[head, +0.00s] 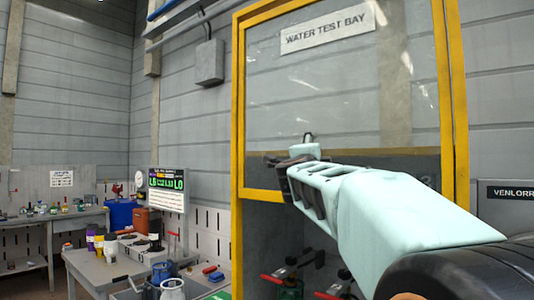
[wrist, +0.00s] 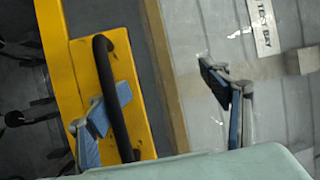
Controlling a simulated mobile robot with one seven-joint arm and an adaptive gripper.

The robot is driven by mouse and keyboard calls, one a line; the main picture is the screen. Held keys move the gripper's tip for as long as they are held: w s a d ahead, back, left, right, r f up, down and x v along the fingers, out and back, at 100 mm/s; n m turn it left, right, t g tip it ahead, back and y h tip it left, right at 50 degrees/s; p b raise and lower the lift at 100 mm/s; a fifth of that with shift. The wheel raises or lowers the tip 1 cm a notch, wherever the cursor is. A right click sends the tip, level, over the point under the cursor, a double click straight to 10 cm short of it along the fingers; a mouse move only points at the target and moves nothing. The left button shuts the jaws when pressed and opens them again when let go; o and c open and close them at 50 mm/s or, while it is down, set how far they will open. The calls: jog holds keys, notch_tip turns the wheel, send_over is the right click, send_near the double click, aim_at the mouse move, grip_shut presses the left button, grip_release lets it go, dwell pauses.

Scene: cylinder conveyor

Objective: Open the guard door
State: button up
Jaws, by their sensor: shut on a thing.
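My gripper (wrist: 168,85) is at the handle. One blue-padded finger lies at the bar, showing on both sides of it; the other finger shows to the right, before the clear panel. In the head view my gripper (head: 290,165) is at the door's lower part; the handle contact is hidden there.
A grey workbench (head: 95,265) with bottles and tools stands at lower left, beside a lit display board (head: 167,182). Red-handled valves (head: 272,279) show below the door. A grey box (head: 209,62) hangs on the wall.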

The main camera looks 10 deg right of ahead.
jog(key=shift+s+a+r, duration=0.25)
jog(key=shift+s+r, duration=0.15)
jog(key=shift+r, duration=0.2)
jog(key=shift+c, duration=1.2)
jog(key=shift+s+a+f, duration=0.2)
jog(key=shift+s+f, duration=0.1)
jog(key=shift+f, duration=0.05)
jog(key=c, duration=0.4)
jog(key=shift+o, duration=0.3)
jog(key=shift+b+v, duration=0.35)
jog(key=shift+v, duration=1.45)
jog(key=v, duration=0.2)
jog(key=r+v, duration=0.1)
jog(key=v, duration=0.2)
jog(key=shift+a, duration=0.1)
jog(key=shift+c, duration=0.4)
jog(key=shift+s+a+f, duration=0.2)
jog(key=shift+s, duration=0.35)
jog(key=shift+s+a+f, duration=0.2)
jog(key=shift+s+f, duration=0.05)
jog(key=shift+s, duration=0.25)
jog(key=shift+s+a+f, duration=0.2)
jog(key=shift+s+a, duration=0.05)
jog(key=shift+s, duration=0.3)
